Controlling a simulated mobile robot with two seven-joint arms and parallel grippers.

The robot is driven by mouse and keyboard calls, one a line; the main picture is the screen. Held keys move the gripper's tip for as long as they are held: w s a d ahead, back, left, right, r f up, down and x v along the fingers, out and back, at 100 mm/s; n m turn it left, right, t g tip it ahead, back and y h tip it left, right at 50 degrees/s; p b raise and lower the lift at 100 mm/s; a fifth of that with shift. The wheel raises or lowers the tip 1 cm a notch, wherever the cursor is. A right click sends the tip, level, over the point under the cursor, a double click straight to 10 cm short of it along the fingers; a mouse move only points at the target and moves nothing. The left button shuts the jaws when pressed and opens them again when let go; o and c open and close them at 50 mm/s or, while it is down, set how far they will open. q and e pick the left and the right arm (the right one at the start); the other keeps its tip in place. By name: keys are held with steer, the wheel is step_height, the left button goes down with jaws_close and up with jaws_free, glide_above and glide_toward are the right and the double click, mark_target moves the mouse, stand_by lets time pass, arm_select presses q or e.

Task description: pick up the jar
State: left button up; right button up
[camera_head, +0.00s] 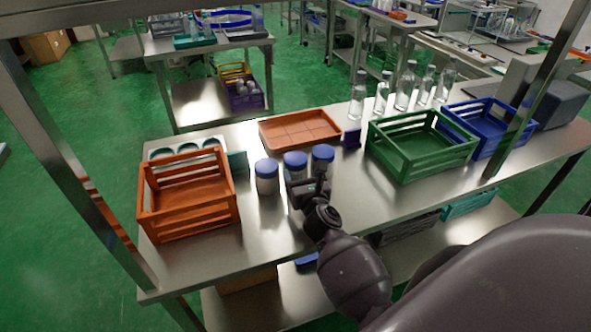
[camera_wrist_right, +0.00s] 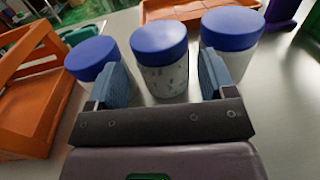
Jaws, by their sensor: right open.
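Three white jars with blue lids stand upright in a row on the metal table: a left jar (camera_head: 267,179), a middle jar (camera_head: 295,162) and a right jar (camera_head: 322,156). My right gripper (camera_head: 307,186) is open, low at the near side of the middle and right jars, and hides part of them. In the right wrist view the middle jar (camera_wrist_right: 161,75) shows between the two blue fingers of the gripper (camera_wrist_right: 163,80). The left jar (camera_wrist_right: 92,62) and right jar (camera_wrist_right: 232,42) show just outside the fingers. Whether a finger touches a jar I cannot tell. My left gripper is out of view.
An orange crate (camera_head: 189,222) stands left of the jars, and an orange tray (camera_head: 300,141) lies behind them. A green crate (camera_head: 422,158), a blue crate (camera_head: 487,148) and several clear bottles (camera_head: 405,88) stand right. The table (camera_head: 330,205) is bare around my right gripper.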

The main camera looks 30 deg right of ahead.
mark_target(299, 167)
steer(key=shift+r+x, duration=0.2)
steer(key=shift+x, duration=2.5)
steer(key=shift+r, duration=0.1)
steer(key=c, duration=0.7)
